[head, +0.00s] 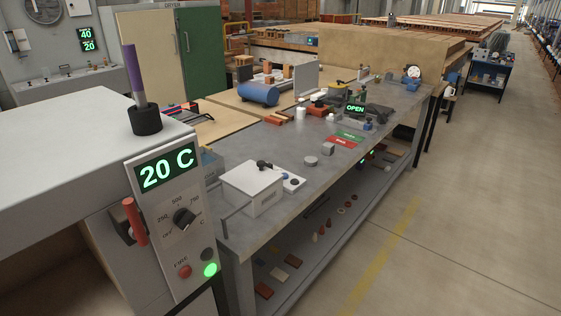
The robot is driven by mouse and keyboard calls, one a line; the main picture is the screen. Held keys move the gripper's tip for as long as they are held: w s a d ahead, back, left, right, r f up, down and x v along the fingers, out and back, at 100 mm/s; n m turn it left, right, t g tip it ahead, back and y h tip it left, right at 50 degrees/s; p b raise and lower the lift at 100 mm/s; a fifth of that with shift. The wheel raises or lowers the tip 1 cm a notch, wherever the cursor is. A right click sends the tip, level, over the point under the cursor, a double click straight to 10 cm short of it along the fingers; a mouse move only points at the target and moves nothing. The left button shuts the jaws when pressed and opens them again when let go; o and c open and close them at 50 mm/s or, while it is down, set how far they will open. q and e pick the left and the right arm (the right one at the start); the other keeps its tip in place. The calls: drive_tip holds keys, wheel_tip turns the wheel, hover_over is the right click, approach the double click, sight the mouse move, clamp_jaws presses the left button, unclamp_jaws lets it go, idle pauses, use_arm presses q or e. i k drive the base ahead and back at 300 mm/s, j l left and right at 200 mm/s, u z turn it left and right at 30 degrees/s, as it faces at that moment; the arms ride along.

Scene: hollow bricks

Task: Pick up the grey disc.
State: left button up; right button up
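A small grey disc (311,161) lies flat on the grey workbench (345,170), near the middle of its top. A small grey block (328,149) stands just behind it to the right, apart from it. Neither of my grippers shows in the head view, so nothing is seen touching the disc.
A white box (252,188) stands left of the disc. Red and green mats (342,142) lie behind it, with an OPEN display (355,107) farther back. A kiln (165,195) reading 20 C fills the near left. The aisle floor (460,200) on the right is clear.

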sight(310, 160)
drive_tip(key=i+l+u, duration=0.15)
drive_tip(key=u, duration=0.15)
drive_tip(key=i+l+u, duration=0.15)
drive_tip(key=l+u, duration=0.15)
drive_tip(key=i+l+u, duration=0.1)
drive_tip(key=l+u, duration=0.15)
drive_tip(key=l, duration=0.15)
drive_tip(key=i+l, duration=0.15)
drive_tip(key=l, duration=0.3)
drive_tip(key=i+l+u, duration=0.1)
drive_tip(key=l, duration=0.35)
drive_tip(key=i+l, duration=0.15)
drive_tip(key=l, duration=0.3)
drive_tip(key=u, duration=0.05)
